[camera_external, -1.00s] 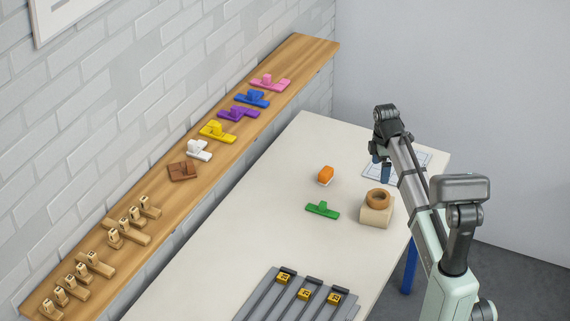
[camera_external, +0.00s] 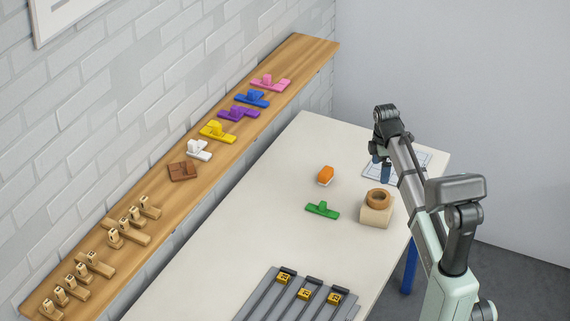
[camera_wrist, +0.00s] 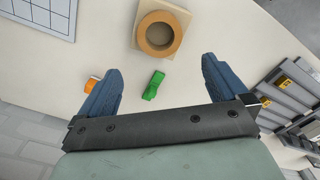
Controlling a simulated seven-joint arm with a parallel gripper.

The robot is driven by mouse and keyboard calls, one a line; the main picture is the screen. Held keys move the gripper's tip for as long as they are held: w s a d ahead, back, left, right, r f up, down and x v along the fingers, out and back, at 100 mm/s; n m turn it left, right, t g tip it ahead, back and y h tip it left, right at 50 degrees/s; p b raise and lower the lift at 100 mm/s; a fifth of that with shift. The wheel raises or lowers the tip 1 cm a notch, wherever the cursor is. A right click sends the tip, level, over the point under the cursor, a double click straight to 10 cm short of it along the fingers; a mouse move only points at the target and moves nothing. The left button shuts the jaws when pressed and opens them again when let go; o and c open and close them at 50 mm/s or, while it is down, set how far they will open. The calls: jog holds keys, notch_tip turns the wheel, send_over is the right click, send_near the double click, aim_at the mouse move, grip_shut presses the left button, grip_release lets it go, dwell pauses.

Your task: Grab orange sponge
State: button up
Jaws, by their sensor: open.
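The orange sponge (camera_external: 325,174) lies on the pale table in the external view, with a thin white layer along its lower side. In the wrist view the sponge (camera_wrist: 91,84) shows at the left, partly hidden behind the left finger. My gripper (camera_external: 381,170) is above the table, to the right of the sponge in the external view. In the wrist view my gripper (camera_wrist: 160,88) has its two blue fingers wide apart with nothing held between them. The sponge lies below and outside the left finger; I see no contact.
A green toy-like piece (camera_external: 322,209) lies near the sponge. A wooden block with a round ring (camera_external: 377,200) stands to its right. A gridded sheet (camera_external: 412,166) lies at the back right. A grey slotted rack (camera_external: 300,297) is in front. The table's left side (camera_external: 240,220) is clear.

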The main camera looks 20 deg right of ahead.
jog(key=shift+c, duration=0.4)
jog(key=m, duration=0.8)
send_over(325, 170)
notch_tip(325, 170, down, 5)
notch_tip(325, 170, down, 14)
jog(key=shift+w+r, duration=0.1)
